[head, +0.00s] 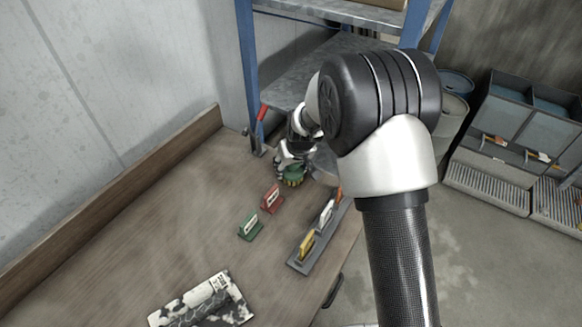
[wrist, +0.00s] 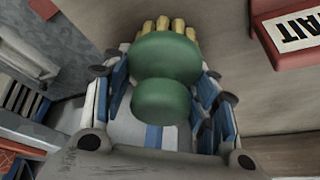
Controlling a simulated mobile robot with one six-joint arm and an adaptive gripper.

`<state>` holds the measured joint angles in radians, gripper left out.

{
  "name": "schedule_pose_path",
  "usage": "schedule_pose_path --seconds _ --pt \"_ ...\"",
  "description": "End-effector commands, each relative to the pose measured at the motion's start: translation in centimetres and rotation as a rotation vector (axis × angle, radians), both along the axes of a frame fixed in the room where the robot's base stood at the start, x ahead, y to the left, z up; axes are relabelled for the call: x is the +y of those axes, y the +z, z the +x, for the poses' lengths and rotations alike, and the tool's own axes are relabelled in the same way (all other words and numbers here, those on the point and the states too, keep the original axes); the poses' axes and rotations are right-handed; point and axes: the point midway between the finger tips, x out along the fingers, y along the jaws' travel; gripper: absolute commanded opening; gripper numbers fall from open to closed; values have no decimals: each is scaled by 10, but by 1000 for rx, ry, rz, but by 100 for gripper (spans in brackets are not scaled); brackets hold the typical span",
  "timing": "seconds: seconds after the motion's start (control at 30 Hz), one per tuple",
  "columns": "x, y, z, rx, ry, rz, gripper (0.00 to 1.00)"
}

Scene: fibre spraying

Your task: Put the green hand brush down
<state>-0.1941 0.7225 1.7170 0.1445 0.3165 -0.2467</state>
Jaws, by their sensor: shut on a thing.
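My gripper (head: 291,162) is shut on the green hand brush (head: 293,173) near the far end of the wooden workbench. In the wrist view the brush (wrist: 165,75) lies between the blue-and-white fingers of my gripper (wrist: 165,105). Its rounded green body faces the camera, and its yellowish bristles stick out at the far end. The brush is at or just above the bench top (head: 190,220); I cannot tell whether it touches. My arm hides part of the bench's right side.
A red sign block (head: 272,198) stands close to the brush and also shows in the wrist view (wrist: 290,50). A green sign block (head: 251,228) stands nearer. A grey tray (head: 300,266) holds several items at the right edge. A patterned bag (head: 205,302) lies in front. The left-middle bench is clear.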

Motion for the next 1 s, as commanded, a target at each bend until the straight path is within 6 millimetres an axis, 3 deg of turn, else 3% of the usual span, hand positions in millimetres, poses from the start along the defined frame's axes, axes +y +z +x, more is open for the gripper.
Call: schedule_pose_path --seconds 0.27,0.3,0.57,1.0 --pt "0 -3 0 -1 1 0 34" --pt "0 -2 0 -1 1 0 55" --pt "0 -1 0 -1 1 0 72" --pt "0 6 0 -2 1 0 73"
